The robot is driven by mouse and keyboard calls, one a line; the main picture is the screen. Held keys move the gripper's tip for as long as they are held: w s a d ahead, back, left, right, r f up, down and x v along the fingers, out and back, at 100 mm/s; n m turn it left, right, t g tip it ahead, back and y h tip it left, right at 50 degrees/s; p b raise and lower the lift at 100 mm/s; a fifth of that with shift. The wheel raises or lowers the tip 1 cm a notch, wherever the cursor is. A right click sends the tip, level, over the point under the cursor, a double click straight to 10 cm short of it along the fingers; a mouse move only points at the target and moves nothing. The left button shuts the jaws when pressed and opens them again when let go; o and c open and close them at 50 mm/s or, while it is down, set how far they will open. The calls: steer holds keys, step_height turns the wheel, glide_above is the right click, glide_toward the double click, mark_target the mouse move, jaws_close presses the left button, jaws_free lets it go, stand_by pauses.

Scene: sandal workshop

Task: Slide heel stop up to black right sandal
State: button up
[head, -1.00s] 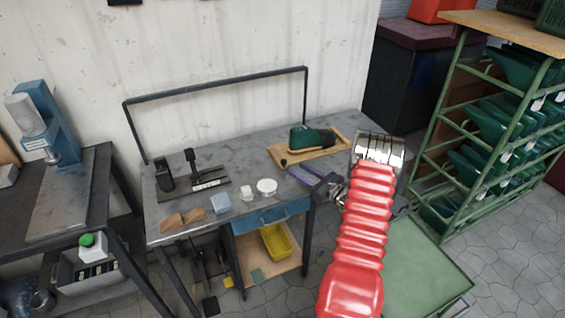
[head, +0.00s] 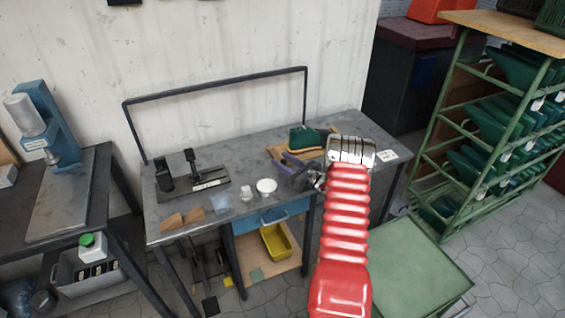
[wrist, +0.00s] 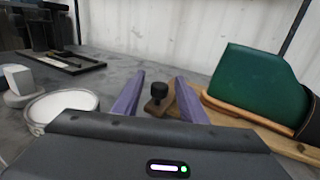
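The heel stop (wrist: 159,104), a small wooden block with a black knob on top, shows in the wrist view at the near end of a wooden board (wrist: 262,130). A dark green shoe form (wrist: 258,82) lies on the board to the right, with a dark brown or black band at its right edge. I cannot clearly make out the black sandal itself. My gripper (wrist: 161,77) is open, its two purple fingers apart with the knob showing in the gap. I cannot tell whether they touch it. In the head view, my gripper (head: 289,160) is at the board's left end and my arm hides part of the board.
A white round dish (head: 266,186), a small white block (head: 246,195), a light blue block (head: 221,203) and brown wedges (head: 184,218) lie left on the grey bench (head: 240,170). A black fixture (head: 200,178) stands behind them. A white card (head: 388,155) lies right.

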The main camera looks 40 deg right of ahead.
jaws_close()
stand_by(0.4)
